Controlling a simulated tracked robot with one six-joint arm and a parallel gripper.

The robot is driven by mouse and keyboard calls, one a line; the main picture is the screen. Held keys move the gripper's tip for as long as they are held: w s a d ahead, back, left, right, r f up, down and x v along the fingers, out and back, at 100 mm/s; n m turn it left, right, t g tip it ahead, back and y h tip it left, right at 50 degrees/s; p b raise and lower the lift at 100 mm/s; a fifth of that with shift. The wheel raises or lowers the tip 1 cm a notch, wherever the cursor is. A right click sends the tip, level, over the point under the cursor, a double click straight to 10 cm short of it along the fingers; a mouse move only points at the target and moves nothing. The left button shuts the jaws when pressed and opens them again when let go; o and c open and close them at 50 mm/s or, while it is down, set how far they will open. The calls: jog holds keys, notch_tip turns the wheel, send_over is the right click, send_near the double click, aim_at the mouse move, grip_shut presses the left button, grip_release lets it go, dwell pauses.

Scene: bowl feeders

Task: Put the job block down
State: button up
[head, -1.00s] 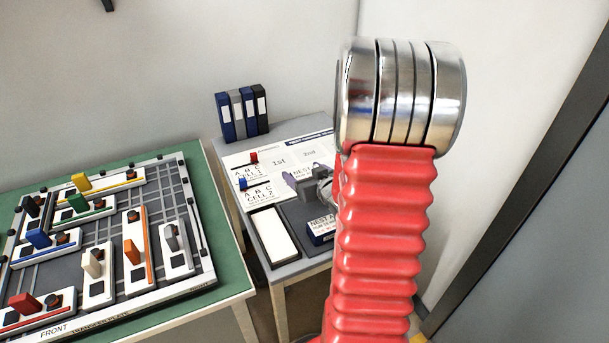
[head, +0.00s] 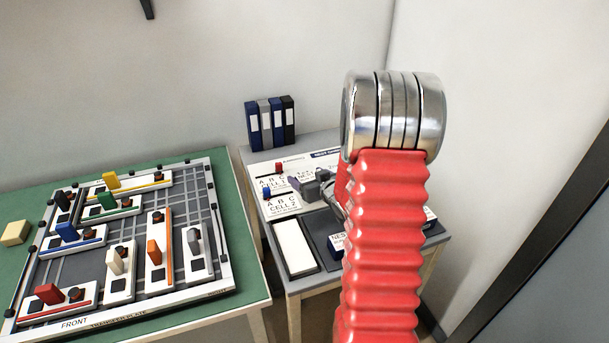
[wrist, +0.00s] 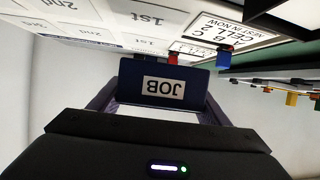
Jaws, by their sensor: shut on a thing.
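The job block (wrist: 165,84) is dark blue with a white JOB label, upside down in the wrist view. My gripper (wrist: 162,103) is shut on it, with a finger at each side. In the head view my gripper (head: 306,184) shows small, left of my red arm, over the side table's printed sheet; part of it is hidden by the arm. I cannot tell whether the block touches the sheet.
The grey side table (head: 323,281) holds a white pad (head: 294,247), a NEST-labelled block (head: 337,244), a red peg (head: 279,168) and a blue peg (head: 266,193). Binders (head: 270,122) stand at its back. A transfer plate (head: 110,316) with several coloured-handled pieces lies left.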

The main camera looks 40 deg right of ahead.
jog(key=w+d+r, duration=0.1)
jog(key=w+d, duration=0.2)
jog(key=w, duration=0.4)
jog(key=w+d+r+m+h, duration=0.1)
jog(key=w+d+r, duration=0.1)
jog(key=w+d, duration=0.2)
jog(key=w, duration=0.3)
jog(key=shift+d+r, duration=0.15)
send_over(301, 169)
jog(key=shift+w+f, duration=0.1)
jog(key=shift+f, duration=3.05)
jog(key=shift+f, duration=0.15)
jog(key=shift+f, duration=1.75)
